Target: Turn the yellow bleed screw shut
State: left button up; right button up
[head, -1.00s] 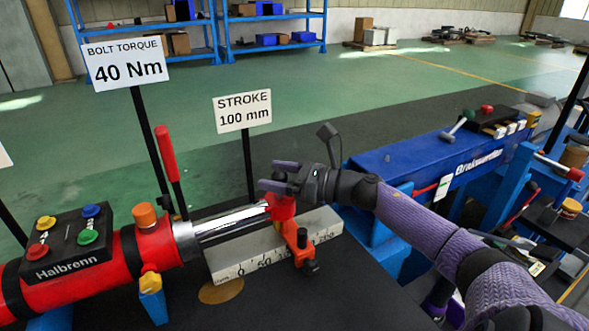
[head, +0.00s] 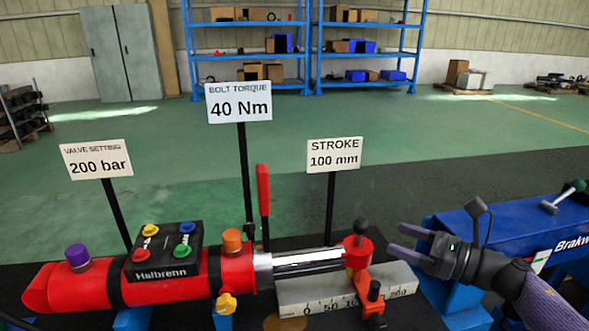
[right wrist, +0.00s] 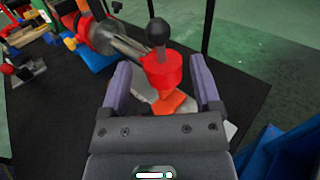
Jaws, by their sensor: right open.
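The yellow bleed screw (head: 226,303) sticks out low on the front of the red Halbrenn cylinder (head: 160,290), below an orange cap (head: 232,240). A small yellow part beside the red cylinder shows in the right wrist view (right wrist: 70,43). My right gripper (head: 397,238) is open and empty, to the right of the cylinder's red rod end (head: 358,252), well away from the yellow screw. In the right wrist view the rod end, topped by a black ball (right wrist: 158,31), appears between the spread fingers, beyond their tips. My left gripper is out of view.
A red upright lever (head: 263,190) stands behind the cylinder. A grey scale block (head: 330,293) and an orange clamp (head: 374,292) sit under the rod. Three sign posts stand behind; a blue Brakwerdier unit (head: 490,232) is at the right.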

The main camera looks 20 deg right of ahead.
aim_at(226, 304)
jog(key=k+l, duration=0.75)
jog(key=k, duration=0.1)
